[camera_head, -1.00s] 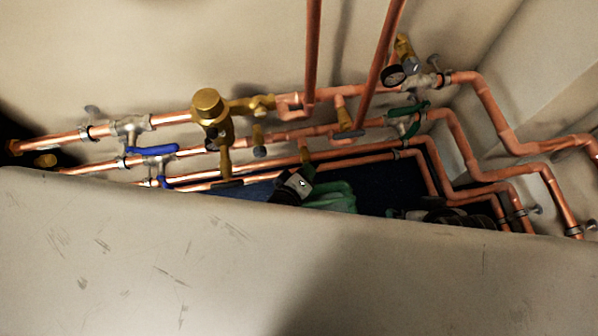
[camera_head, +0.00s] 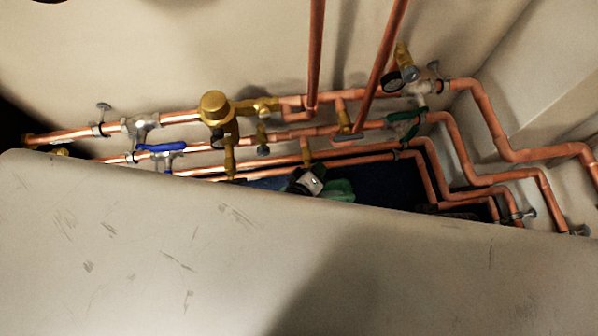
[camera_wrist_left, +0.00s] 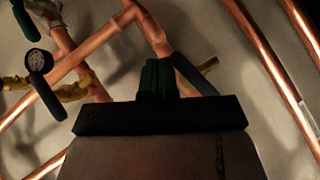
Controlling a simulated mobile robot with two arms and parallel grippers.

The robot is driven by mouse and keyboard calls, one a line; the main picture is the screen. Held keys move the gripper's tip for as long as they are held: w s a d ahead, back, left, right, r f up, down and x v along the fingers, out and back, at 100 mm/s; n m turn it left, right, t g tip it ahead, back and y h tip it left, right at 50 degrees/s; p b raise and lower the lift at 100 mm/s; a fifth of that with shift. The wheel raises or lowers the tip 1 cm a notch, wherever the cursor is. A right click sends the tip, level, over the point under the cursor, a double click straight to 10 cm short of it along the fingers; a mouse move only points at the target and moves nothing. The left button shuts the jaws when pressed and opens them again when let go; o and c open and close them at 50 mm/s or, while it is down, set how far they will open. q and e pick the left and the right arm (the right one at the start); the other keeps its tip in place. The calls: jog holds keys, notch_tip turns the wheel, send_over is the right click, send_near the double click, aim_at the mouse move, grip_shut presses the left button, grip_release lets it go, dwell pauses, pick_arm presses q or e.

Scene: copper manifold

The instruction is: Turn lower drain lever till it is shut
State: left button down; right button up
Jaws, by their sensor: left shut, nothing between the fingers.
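In the left wrist view my left gripper's dark green fingers (camera_wrist_left: 158,78) are closed together with nothing between them. A dark lever (camera_wrist_left: 192,73) with a brass stem beside it lies just right of the fingertips. It looks like the lower drain lever; I cannot tell whether the fingers touch it. In the head view my left gripper (camera_head: 314,176) shows small and dark with a pale patch, just below a short brass drain stub (camera_head: 306,151) on the lower pipes. The lever itself is not clear there. My right gripper is not in view.
A large pale scratched surface (camera_head: 220,260) fills the foreground and hides the lower pipes.

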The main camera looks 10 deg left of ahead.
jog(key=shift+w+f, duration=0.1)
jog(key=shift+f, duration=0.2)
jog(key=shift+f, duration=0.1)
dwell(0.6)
